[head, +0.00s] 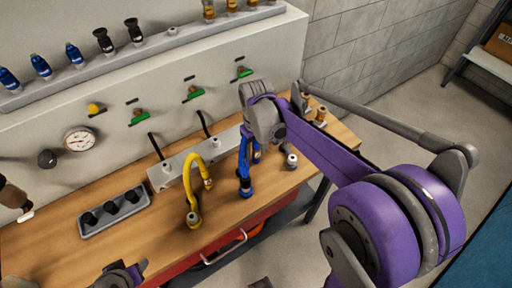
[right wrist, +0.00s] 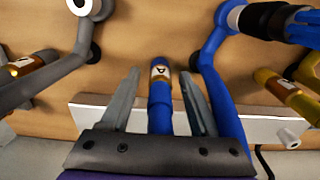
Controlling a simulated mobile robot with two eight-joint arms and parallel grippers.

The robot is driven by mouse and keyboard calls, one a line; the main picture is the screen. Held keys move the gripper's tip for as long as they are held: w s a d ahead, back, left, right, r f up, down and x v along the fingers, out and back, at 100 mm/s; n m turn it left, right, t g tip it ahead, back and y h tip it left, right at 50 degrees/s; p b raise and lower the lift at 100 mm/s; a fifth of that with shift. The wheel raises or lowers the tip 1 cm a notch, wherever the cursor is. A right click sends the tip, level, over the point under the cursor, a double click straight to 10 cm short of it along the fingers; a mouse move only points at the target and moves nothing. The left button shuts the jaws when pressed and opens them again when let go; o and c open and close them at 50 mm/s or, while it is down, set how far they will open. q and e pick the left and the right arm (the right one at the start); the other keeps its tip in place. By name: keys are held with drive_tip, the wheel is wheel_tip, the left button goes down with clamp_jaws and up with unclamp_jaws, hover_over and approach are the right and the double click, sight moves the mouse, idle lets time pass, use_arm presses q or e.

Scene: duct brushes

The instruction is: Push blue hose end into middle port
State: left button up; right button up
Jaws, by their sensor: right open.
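The blue hose (head: 244,165) stands on the wooden bench, partly hidden by my right gripper (head: 257,146). In the right wrist view, the blue hose end (right wrist: 160,100), with a brass, labelled tip, lies between the fingers of my right gripper (right wrist: 160,78). The fingers are open, with gaps on both sides of the hose end. The pale port rail (head: 183,168) runs along the back of the bench. It has a white port at the left (head: 166,167) and another farther right (head: 217,143); my right gripper hides part of the rail. My left gripper (head: 125,276) is cut off at the bottom edge.
A bent yellow hose (head: 187,180) stands left of the blue one. A grey hose (right wrist: 62,66) is at the left of the wrist view. A grey tray (head: 87,229) with black pieces sits at the left of the bench. A gauge (head: 79,139) and green valves are on the wall panel.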

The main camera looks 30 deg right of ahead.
drive_tip(key=shift+c, duration=0.3)
clamp_jaws()
idle(0.8)
drive_tip(key=shift+r, duration=0.1)
idle(0.4)
use_arm(q)
drive_tip(key=shift+w+r+p, duration=0.25)
drive_tip(key=shift+r+p, duration=0.3)
drive_tip(key=shift+r, duration=0.2)
drive_tip(key=shift+w+r+p, duration=0.3)
drive_tip(key=shift+r+p, duration=0.25)
drive_tip(key=shift+r, duration=0.2)
drive_tip(key=shift+w+r+p, duration=0.25)
drive_tip(key=shift+r+p, duration=0.3)
drive_tip(key=shift+r, duration=0.2)
use_arm(e)
drive_tip(key=shift+r, duration=2.95)
